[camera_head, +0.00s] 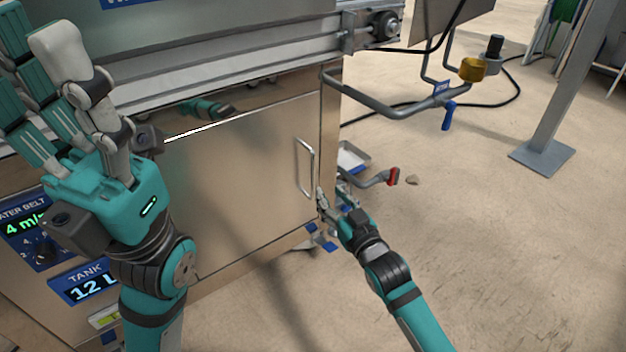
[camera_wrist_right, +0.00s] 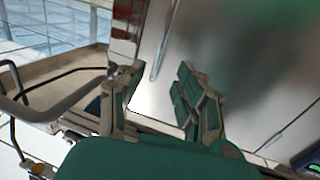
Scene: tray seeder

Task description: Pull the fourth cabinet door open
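A metal cabinet door (camera_head: 235,185) fills the front of the machine in the head view and looks shut. Its upright bar handle (camera_head: 305,168) is near the door's right edge; the handle also shows in the right wrist view (camera_wrist_right: 165,42). My right gripper (camera_head: 321,196) is just right of the handle's lower end. In the right wrist view its fingers are apart with nothing between them, and the handle is beyond the fingertips. Contact with the handle cannot be made out. My left gripper (camera_head: 38,35) is raised at the upper left, open and empty, away from the handle.
A bent grey pipe with a brass fitting (camera_head: 472,69) and blue lever juts out above and right of the door. A lower pipe with a red valve (camera_head: 393,176) and a metal tray (camera_head: 352,157) are behind my right gripper. The floor at right is mostly clear.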

